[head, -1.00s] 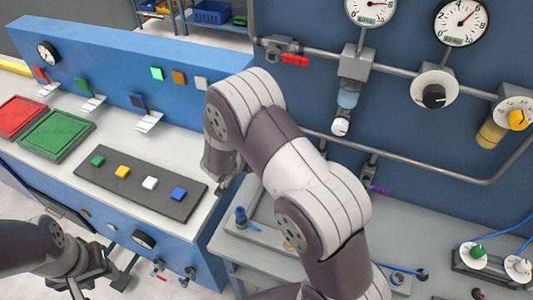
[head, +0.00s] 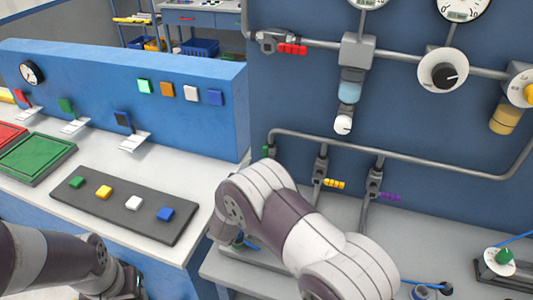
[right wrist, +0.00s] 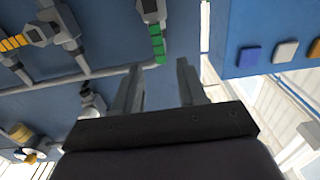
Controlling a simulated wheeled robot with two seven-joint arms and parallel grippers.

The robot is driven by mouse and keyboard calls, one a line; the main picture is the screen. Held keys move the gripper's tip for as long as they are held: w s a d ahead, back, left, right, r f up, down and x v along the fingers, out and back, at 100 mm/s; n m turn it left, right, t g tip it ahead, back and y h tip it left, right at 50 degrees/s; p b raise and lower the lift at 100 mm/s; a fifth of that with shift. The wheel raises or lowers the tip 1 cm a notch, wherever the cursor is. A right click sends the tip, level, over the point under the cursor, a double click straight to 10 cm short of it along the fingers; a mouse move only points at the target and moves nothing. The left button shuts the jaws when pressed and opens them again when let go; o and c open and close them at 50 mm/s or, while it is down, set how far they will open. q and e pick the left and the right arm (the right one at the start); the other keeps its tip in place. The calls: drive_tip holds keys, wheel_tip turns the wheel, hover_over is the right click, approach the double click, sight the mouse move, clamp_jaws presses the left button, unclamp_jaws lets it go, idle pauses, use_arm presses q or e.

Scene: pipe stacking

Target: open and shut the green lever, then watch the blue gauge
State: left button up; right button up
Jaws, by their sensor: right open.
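A green lever (right wrist: 157,45) on a grey valve shows in the right wrist view, just beyond my fingertips. In the head view, it shows small (head: 267,151) at the left end of the lower pipe, above my right arm. My right gripper (right wrist: 160,65) is open and empty, its fingers pointing toward the green lever with no clear contact. My right gripper is mostly hidden behind its arm in the head view. My left gripper (head: 125,280) is low at the left, its fingers unclear. No gauge with a blue face is seen; white-faced gauges (head: 463,8) are cut off at the top.
Yellow (head: 334,184) and purple (head: 390,197) levers sit right of the green one; a red lever (head: 292,48) is above. The blue console (head: 200,120) stands at left with small levers and buttons. A grey pipe (head: 400,154) crosses the wall.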

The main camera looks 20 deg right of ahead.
sight(264, 155)
drive_tip(key=x, duration=0.5)
drive_tip(key=p+x, duration=0.1)
drive_tip(key=x, duration=0.1)
drive_tip(key=shift+w+d+f, duration=0.15)
drive_tip(key=shift+w+f, duration=0.05)
drive_tip(key=shift+f, duration=0.15)
clamp_jaws()
